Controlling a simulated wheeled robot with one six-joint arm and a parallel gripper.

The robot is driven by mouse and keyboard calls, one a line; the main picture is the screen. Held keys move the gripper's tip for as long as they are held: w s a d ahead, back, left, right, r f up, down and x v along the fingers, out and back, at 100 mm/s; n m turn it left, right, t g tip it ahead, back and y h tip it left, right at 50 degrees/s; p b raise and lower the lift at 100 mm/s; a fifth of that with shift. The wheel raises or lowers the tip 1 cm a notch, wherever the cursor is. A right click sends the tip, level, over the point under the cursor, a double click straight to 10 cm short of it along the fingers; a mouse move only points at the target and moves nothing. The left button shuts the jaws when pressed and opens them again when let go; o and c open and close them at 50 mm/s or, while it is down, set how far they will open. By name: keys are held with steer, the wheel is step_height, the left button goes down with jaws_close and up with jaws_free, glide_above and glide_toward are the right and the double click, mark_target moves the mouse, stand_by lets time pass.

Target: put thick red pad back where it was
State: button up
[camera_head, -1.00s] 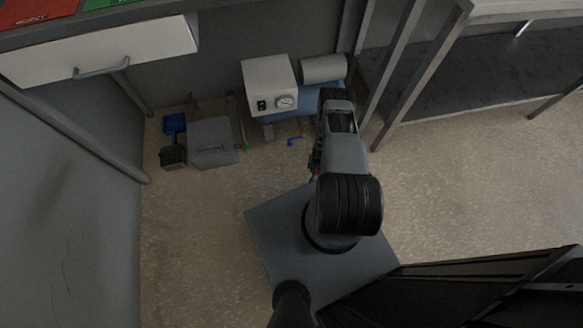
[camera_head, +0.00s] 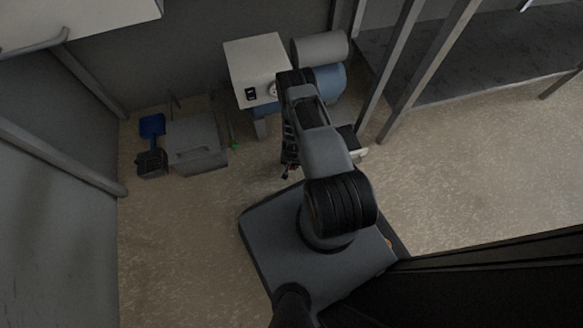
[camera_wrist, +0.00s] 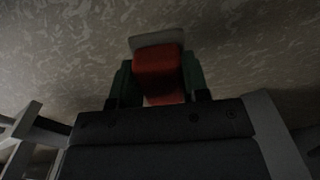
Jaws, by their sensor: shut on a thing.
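The thick red pad (camera_wrist: 158,72) shows in the wrist view, with a pale grey edge at its far end. My gripper (camera_wrist: 158,80) is shut on it, with a dark green finger on each side. The pad's near end is partly hidden by the dark gripper body. In the head view my arm reaches toward the compressor, and I cannot make out the pad or the fingertips there. The place where the pad was cannot be told from these frames.
A white box with a dial (camera_head: 257,68) and a blue tank (camera_head: 329,84) stand by the back wall. A grey bin (camera_head: 197,144) and a blue dustpan (camera_head: 152,126) are left of them. A white drawer (camera_head: 90,22) juts out at top left. Bench legs (camera_head: 428,70) stand right. Open floor lies right.

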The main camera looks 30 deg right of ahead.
mark_target(291, 166)
steer(key=shift+f, duration=0.1)
steer(key=shift+w+a+f+b, duration=0.2)
steer(key=shift+f+b, duration=0.25)
steer(key=shift+b, duration=0.4)
step_height(291, 166, down, 3)
steer(key=b, duration=0.2)
steer(key=shift+d+r+b, duration=0.1)
steer(key=shift+r+b, duration=0.05)
steer(key=shift+b, duration=0.15)
steer(key=shift+r, duration=0.15)
steer(key=o, duration=0.9)
